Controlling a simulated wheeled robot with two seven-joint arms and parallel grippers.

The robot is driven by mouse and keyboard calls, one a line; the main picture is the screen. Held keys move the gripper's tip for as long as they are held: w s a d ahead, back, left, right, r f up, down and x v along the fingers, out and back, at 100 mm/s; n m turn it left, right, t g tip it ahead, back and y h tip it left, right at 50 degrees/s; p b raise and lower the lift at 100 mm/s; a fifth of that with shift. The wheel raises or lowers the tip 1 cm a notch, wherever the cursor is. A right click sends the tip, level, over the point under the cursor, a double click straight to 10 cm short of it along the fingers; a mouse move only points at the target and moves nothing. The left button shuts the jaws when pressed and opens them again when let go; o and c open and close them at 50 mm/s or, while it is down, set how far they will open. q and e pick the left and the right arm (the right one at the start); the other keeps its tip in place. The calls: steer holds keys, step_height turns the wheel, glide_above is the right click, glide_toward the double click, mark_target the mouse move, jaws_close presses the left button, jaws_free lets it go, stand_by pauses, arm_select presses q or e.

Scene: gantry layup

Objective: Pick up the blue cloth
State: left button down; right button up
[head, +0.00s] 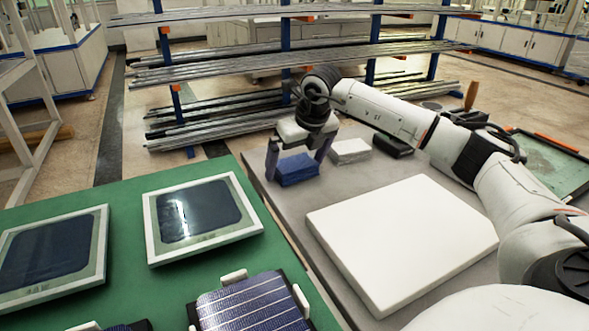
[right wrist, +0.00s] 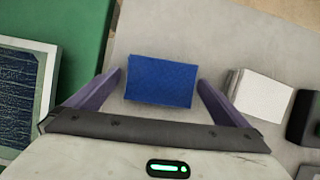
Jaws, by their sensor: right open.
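The blue cloth (head: 297,170) is a folded stack lying on the grey table at its far left part. In the right wrist view the blue cloth (right wrist: 160,80) lies between the two fingers, with a gap on each side. My right gripper (head: 298,169) is open, pointing down, its fingers on either side of the cloth. In the right wrist view my right gripper (right wrist: 161,88) also shows open, with nothing held. My left gripper is not in view.
A white folded cloth (head: 350,151) and a black object (head: 393,145) stand right of the blue cloth. A large white slab (head: 400,240) lies in front. A green table (head: 130,180) with framed panels (head: 200,216) is at the left. Metal racks (head: 230,60) stand behind.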

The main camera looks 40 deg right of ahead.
mark_target(296, 164)
steer(key=c, duration=1)
step_height(296, 164, up, 10)
steer(key=shift+r+p, duration=0.1)
steer(key=shift+p, duration=0.65)
steer(key=shift+c, duration=0.2)
